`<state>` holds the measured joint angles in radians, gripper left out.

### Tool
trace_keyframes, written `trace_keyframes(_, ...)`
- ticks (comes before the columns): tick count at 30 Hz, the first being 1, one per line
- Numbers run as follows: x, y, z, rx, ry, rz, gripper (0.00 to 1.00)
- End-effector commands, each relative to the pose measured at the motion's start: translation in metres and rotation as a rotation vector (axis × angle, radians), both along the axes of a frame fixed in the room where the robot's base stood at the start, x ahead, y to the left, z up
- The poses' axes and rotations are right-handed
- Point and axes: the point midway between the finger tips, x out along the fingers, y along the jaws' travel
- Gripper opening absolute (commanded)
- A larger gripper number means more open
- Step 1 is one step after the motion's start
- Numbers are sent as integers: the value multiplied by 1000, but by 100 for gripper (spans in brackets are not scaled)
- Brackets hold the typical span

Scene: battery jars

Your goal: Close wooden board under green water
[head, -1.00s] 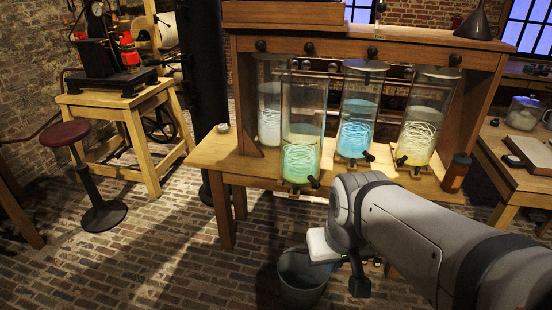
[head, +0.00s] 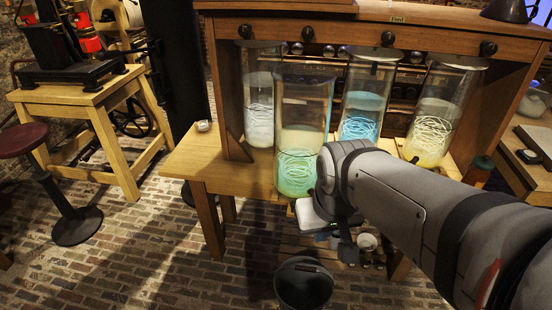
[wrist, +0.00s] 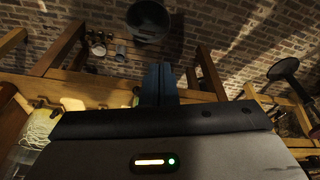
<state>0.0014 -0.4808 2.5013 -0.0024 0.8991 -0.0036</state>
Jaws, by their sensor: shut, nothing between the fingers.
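The jar of green water (head: 302,135) stands at the front of the wooden bench, nearer to me than the other jars. Only a small strip of the wooden board (head: 281,199) shows under its base; my arm and the jar hide the rest, so how far it stands out is hard to tell. My gripper (head: 347,252) points down in front of the bench, below and to the right of the green jar's base. In the wrist view my gripper's dark fingers (wrist: 160,85) are together with nothing between them. I see no contact with the board.
Jars with clear (head: 259,105), blue (head: 362,115) and yellowish water (head: 432,130) stand behind and beside the green one. A metal bucket (head: 303,284) stands on the brick floor below. A stool (head: 75,222) and a machine table (head: 85,95) are at the left. Small pots sit under the bench.

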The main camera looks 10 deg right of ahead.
Motion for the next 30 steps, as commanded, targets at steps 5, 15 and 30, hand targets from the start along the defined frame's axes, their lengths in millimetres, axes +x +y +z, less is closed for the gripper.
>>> trace_keyframes(5, 0, 1, -10, 33, 36, -54, 0)
trace_keyframes(15, 4, 26, -110, 472, 564, -890, 0)
trace_keyframes(30, 120, -12, -226, 1183, 1798, -2231, 0)
